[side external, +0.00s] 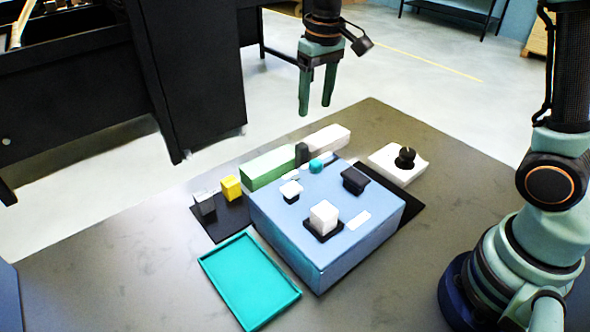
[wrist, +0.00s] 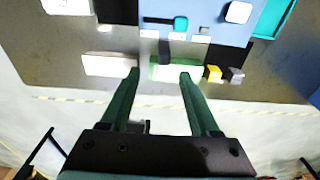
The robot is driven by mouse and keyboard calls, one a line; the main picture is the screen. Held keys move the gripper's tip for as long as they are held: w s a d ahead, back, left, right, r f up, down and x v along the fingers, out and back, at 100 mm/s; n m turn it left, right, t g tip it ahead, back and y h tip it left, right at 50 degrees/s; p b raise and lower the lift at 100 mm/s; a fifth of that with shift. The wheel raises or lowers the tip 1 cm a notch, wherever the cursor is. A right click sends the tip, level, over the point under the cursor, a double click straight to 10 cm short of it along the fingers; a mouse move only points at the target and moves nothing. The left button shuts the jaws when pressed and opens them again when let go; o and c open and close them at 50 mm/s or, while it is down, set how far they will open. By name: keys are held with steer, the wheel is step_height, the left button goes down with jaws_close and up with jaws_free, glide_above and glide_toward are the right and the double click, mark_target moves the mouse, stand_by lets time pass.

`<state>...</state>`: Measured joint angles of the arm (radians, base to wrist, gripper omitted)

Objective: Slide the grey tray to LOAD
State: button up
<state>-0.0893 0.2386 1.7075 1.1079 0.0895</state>
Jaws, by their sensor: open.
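My gripper (side external: 315,108) is open and empty, above and behind the far side of the worktop. In the wrist view its fingertips (wrist: 158,73) show near a white block and a green block. No clearly grey tray shows; the only tray-shaped thing is a shallow teal tray (side external: 249,280) at the front, its corner also in the wrist view (wrist: 272,18). A low green block (side external: 268,167) and white block (side external: 326,142) lie in line at the back, with a dark grey upright piece (side external: 302,154) near where they meet. I cannot read any LOAD label.
A blue box (side external: 330,255) with a white cube (side external: 324,216), a black block (side external: 355,180) and a teal knob (side external: 316,166) fills the middle. Grey (side external: 204,203) and yellow (side external: 231,188) blocks stand left; a white plate with a black knob (side external: 404,157) lies right.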

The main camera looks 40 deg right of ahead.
mark_target(302, 157)
steer(key=shift+g, duration=0.5)
steer(key=w+f, duration=0.1)
steer(key=f, duration=0.1)
steer(key=w+a+f, duration=0.1)
steer(key=shift+w+f, duration=0.3)
steer(key=shift+f, duration=0.1)
step_height(302, 157, down, 12)
jaws_close()
steer(key=shift+r, duration=0.1)
stand_by(0.9)
